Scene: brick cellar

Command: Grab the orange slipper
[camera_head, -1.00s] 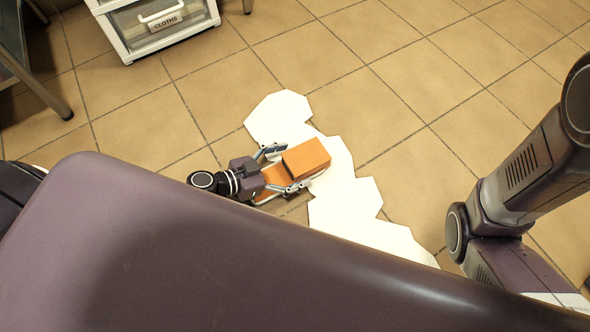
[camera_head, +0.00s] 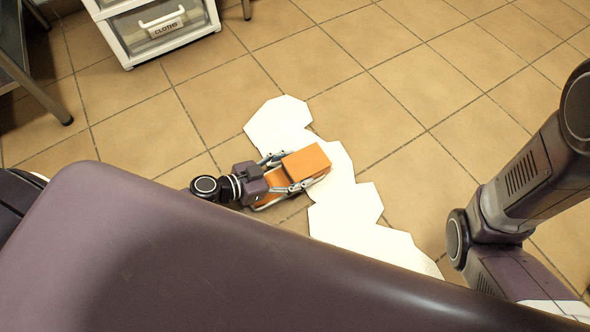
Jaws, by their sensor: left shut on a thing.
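The orange slipper (camera_head: 307,161) is on the floor side of the view, over the white patch. Its boxy toe part points up and right, and its heel end lies under my left gripper (camera_head: 281,172). The gripper's two fingers lie along both sides of the slipper and are shut on it. Part of the slipper is hidden by the gripper body. I cannot tell whether the slipper touches the floor. My right arm shows at the right edge, but its gripper is out of view.
White angular sheets (camera_head: 345,206) lie on the tan tiled floor around the slipper. A metal-legged piece of furniture (camera_head: 35,84) is at the left edge. The floor at the upper right is clear.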

